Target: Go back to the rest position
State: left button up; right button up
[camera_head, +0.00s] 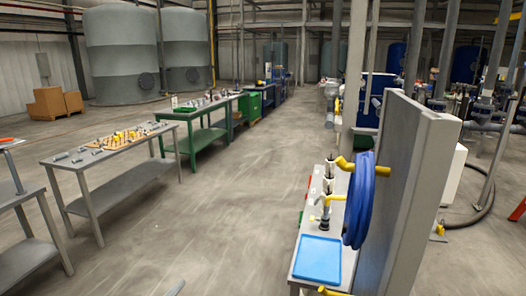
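Neither of my grippers can be made out in the head view, so whether they hold anything is hidden. The task line names no object.
Close at right, a grey upright panel (405,190) carries a coiled blue hose (359,200) on yellow hooks. Beside it is a narrow bench with a blue tray (318,259). At left stand a grey table (130,178) with a pegged board and a green workbench (205,137). The middle floor is clear.

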pick_arm(q)
jog(key=s+a+f+n+g, duration=0.25)
jog(key=s+f+g, duration=0.25)
jog(key=s+f, duration=0.4)
jog(key=s+a+f+n+g, duration=0.1)
jog(key=s+f+n+g, duration=0.4)
jog(key=s, duration=0.7)
notch_tip(320, 180, down, 27)
jog(key=m+b, duration=0.3)
jog(key=b, duration=0.4)
jog(key=s+a+f+b, duration=0.1)
jog(key=s+f+b, duration=0.2)
jog(key=s+f, duration=0.5)
jog(key=s+a+f+g+b, duration=0.1)
jog(key=s+a+f+b, duration=0.1)
jog(key=s+f, duration=0.6)
notch_tip(320, 180, down, 6)
jog(key=shift+s+f+g+b, duration=0.1)
jog(key=shift+s+g+b, duration=0.25)
jog(key=shift+b, duration=0.55)
